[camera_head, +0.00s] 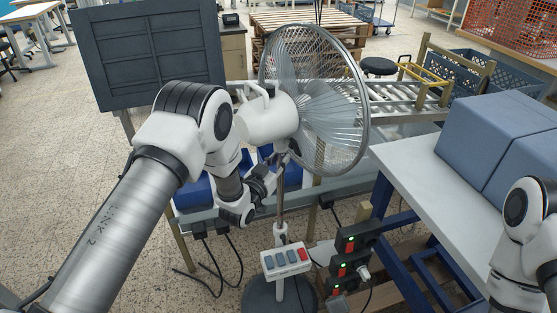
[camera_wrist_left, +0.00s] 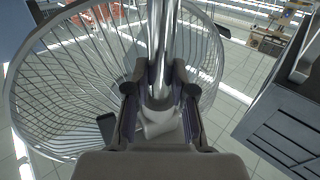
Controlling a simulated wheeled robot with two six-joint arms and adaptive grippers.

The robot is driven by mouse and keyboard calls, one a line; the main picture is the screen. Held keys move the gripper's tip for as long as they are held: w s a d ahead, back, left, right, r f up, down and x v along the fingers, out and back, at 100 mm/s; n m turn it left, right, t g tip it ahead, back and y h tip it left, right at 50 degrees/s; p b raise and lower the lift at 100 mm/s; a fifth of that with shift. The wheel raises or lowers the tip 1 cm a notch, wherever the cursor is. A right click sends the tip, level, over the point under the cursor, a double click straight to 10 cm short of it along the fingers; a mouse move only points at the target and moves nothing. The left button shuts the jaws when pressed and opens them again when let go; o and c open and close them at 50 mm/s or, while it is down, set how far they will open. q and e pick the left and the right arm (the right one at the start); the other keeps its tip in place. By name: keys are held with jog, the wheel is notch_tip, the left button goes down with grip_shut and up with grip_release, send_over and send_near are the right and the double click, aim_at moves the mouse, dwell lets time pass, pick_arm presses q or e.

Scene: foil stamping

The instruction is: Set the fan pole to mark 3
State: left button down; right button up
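The pedestal fan (camera_head: 315,100) has a wire cage and a white motor housing (camera_head: 265,117). Its slim metal fan pole (camera_head: 280,212) runs down to a control box (camera_head: 286,262) with several grey buttons and a red one, above a dark round base (camera_head: 279,297). My left gripper (camera_head: 279,160) is at the upper pole, just below the motor housing. In the left wrist view its fingers (camera_wrist_left: 160,85) lie on both sides of the bright pole (camera_wrist_left: 163,40) and appear closed against it. No pole marks can be read. My right gripper is out of view.
A dark panel (camera_head: 150,50) stands behind my left arm. A white table (camera_head: 408,170) with blue boxes (camera_head: 497,135) is at right. Power sockets (camera_head: 355,240) and cables are beside the pole. Blue bins (camera_head: 196,194) and a roller conveyor (camera_head: 400,95) lie behind.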

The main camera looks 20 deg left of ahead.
aim_at(277, 142)
pick_arm(q)
notch_tip(277, 142, up, 7)
jog(key=shift+r+p, duration=0.2)
jog(key=shift+p, duration=0.85)
jog(key=shift+f, duration=0.1)
jog(key=c, duration=1.2)
grip_release()
jog(key=shift+c, duration=0.2)
jog(key=shift+s+f, duration=0.1)
jog(key=s+a, duration=0.2)
jog(key=s, duration=0.9)
jog(key=shift+s+a, duration=0.15)
jog(key=shift+s, duration=0.1)
